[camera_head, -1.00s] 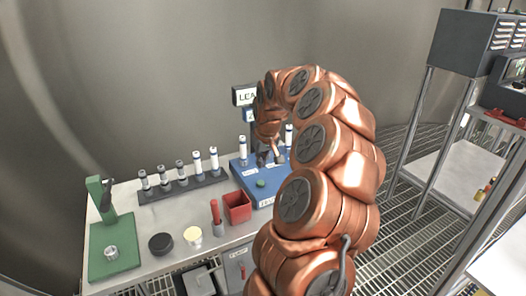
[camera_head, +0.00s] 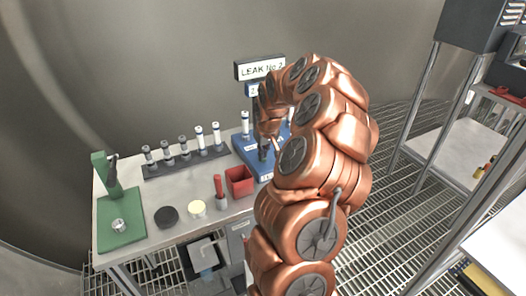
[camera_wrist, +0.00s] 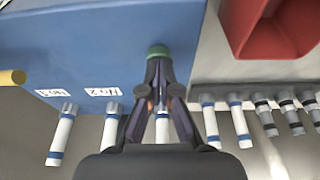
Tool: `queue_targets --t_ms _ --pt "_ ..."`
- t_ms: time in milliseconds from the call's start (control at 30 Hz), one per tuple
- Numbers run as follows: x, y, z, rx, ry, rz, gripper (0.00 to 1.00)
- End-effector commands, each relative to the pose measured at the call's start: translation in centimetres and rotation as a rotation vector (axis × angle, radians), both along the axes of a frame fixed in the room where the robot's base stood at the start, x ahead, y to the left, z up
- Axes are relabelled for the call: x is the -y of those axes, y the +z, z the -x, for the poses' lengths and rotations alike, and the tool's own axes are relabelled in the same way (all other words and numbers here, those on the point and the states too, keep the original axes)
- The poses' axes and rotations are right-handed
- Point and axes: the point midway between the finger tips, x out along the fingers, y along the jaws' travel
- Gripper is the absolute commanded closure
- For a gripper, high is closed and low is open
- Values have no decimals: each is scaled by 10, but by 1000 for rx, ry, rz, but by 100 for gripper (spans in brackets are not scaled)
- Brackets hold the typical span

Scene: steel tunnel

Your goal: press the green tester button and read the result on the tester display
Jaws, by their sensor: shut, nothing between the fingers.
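The blue tester (camera_head: 243,147) stands at the right end of the bench; it fills the upper left of the wrist view (camera_wrist: 90,40). Its green button (camera_wrist: 158,50) shows just beyond my fingertips; in the head view my gripper (camera_head: 264,153) hides it. My gripper (camera_wrist: 158,64) is shut and empty, its tips at the button's edge; I cannot tell whether they press it. The tester display (camera_head: 260,69) stands behind the tester and reads "LEAK No 2". A smaller panel below it is partly hidden by my arm. White blue-banded tubes (camera_wrist: 62,136) stand along the tester, near labels No 1 and No 2.
A red bin (camera_head: 240,182) and red-handled tool (camera_head: 219,188) sit left of the tester. A dark rack (camera_head: 187,162) holds several tubes. A green press stand (camera_head: 122,228), black disc (camera_head: 166,216) and cream disc (camera_head: 197,208) occupy the bench's left. Shelving stands right.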

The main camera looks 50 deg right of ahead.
Motion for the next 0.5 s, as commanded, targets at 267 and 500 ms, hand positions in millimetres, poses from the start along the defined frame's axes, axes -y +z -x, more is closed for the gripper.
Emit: queue_targets --t_ms 267,500 --pt "0 -19 0 0 -1 0 100" --pt "0 -22 1 -4 1 -2 100"
